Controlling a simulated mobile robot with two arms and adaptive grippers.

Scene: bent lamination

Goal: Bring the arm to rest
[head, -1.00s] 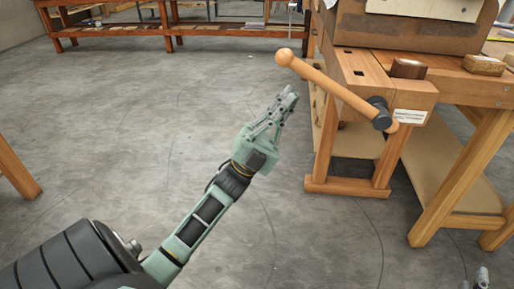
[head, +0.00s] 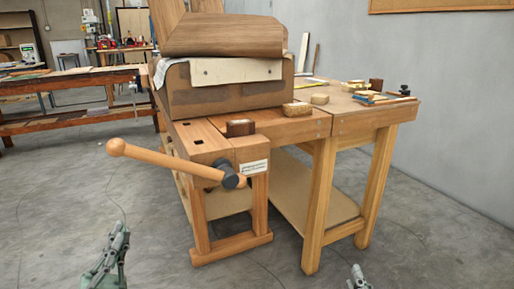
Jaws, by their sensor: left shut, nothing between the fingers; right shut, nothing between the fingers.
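My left gripper (head: 116,240) is at the lower left of the head view, shut and empty, above the bare floor and in front of the workbench. My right gripper (head: 356,270) just shows at the bottom edge, right of the middle, also shut and empty. Both are apart from the bench. Most of both arms is out of view. The wooden workbench (head: 290,128) stands ahead. On it a curved wooden lamination (head: 222,36) rests on a brown form (head: 225,97) with a pale sheet between them.
The vise handle (head: 160,157) sticks out to the left from the bench front, above and beyond my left gripper. Small blocks (head: 303,109) and tools lie on the bench top. Another bench (head: 75,80) stands at the back left. The grey floor (head: 60,200) at left is clear.

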